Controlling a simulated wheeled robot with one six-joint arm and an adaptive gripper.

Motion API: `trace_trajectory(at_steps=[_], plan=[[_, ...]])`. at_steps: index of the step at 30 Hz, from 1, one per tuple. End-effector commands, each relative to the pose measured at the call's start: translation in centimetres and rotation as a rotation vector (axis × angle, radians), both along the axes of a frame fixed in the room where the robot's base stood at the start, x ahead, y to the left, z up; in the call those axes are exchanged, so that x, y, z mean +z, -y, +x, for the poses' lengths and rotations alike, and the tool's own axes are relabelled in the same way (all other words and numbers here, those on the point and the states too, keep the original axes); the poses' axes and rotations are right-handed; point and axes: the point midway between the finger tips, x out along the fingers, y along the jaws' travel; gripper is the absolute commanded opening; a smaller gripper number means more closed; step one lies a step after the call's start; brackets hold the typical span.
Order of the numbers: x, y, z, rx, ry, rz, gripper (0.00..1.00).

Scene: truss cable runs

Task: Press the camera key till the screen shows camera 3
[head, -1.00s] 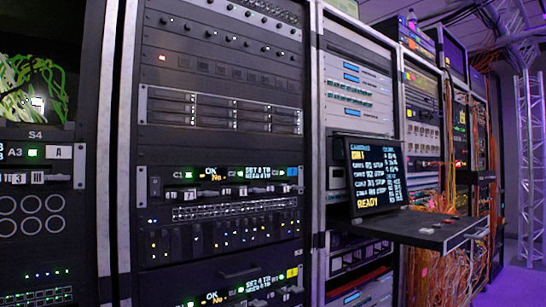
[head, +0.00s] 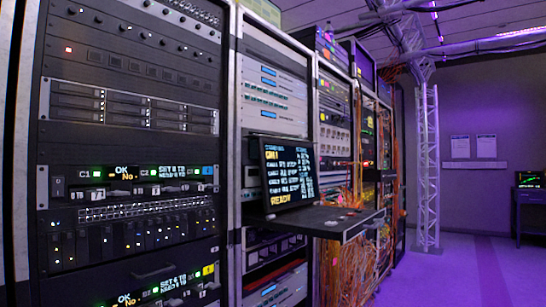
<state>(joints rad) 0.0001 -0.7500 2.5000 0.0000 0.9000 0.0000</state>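A small dark screen (head: 288,172) stands tilted on a pull-out shelf (head: 330,222) at the racks. Small keys or buttons (head: 335,222), some pale and some reddish, sit on the shelf right of the screen. Their labels are too small to read, so I cannot tell which is the camera key. My gripper is not in view.
Tall equipment racks (head: 130,130) line the left and middle. Orange cables (head: 345,265) hang below and behind the shelf, which juts into the aisle. Open purple floor (head: 470,270) lies right, past a white truss column (head: 428,165). A small table with a monitor (head: 529,180) stands far right.

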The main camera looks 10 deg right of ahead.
Motion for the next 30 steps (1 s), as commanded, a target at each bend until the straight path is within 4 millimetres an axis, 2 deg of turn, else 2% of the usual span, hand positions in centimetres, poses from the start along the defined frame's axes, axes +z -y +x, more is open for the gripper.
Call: trace_trajectory(at_steps=[12, 18, 20, 30], plan=[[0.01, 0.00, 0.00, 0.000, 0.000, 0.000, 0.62], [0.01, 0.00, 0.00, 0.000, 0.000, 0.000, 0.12], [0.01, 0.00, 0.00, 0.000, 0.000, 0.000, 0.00], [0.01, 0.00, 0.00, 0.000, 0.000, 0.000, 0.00]])
